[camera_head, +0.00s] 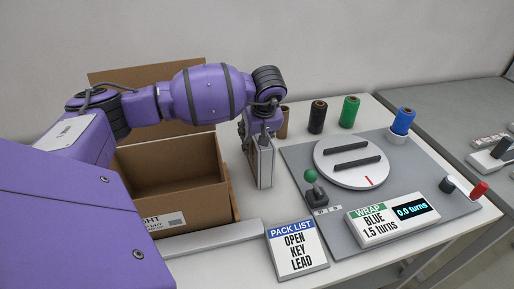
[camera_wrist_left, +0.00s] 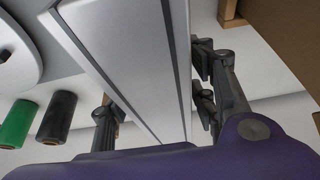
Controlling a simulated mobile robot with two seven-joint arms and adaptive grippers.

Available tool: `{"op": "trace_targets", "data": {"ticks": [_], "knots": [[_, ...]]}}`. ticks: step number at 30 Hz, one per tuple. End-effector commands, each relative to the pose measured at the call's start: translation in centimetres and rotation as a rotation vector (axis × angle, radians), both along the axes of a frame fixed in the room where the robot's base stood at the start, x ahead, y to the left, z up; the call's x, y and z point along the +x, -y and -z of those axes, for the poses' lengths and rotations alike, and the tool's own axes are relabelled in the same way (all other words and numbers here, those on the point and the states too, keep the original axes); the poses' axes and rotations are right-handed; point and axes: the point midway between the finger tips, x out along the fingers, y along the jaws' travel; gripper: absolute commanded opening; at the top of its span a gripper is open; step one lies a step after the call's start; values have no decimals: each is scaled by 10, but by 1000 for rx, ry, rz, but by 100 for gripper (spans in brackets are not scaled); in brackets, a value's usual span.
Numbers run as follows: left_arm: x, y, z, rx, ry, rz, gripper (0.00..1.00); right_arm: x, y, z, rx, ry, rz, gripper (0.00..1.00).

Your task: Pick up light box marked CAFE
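A slim pale light box (camera_head: 265,165) with a grey frame stands upright on the white table, right of the cardboard carton. No lettering shows on it, so I cannot tell whether it is marked CAFE. My left gripper (camera_head: 258,125) points down over its top. In the left wrist view the light box (camera_wrist_left: 128,65) runs between the two fingers of my left gripper (camera_wrist_left: 155,100). The fingers lie close along both sides; whether they press on it is unclear. My right gripper is out of view.
The open cardboard carton (camera_head: 222,197) stands left. A grey panel (camera_head: 300,165) carries a white turntable (camera_head: 330,173), a green-knobbed lever (camera_head: 311,177) and a WRAP sign (camera_head: 385,223). A PACK LIST sign (camera_head: 297,250) stands in front. Black (camera_head: 317,117), green (camera_head: 349,111) and blue (camera_head: 403,121) rolls stand behind.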

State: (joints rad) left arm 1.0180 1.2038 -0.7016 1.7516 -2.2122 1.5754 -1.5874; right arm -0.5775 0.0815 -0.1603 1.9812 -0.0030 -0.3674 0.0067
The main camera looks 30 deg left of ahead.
Motion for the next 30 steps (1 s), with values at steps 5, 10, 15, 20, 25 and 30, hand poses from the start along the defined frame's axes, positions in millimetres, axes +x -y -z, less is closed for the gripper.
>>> {"op": "trace_targets", "data": {"ticks": [5, 10, 15, 20, 25, 30], "knots": [[0, 0, 0, 0, 0, 0, 23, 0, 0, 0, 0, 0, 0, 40], [0, 0, 0, 0, 0, 0, 1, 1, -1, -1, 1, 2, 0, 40], [1, 0, -2, 1, 4, 0, 0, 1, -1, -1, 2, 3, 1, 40], [1, 0, -3, 1, 4, 0, 0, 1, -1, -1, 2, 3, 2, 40], [2, -1, -13, 2, 6, -1, 0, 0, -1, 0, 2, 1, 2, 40], [1, 1, -37, 2, 7, 1, 0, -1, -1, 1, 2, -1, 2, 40]]}}
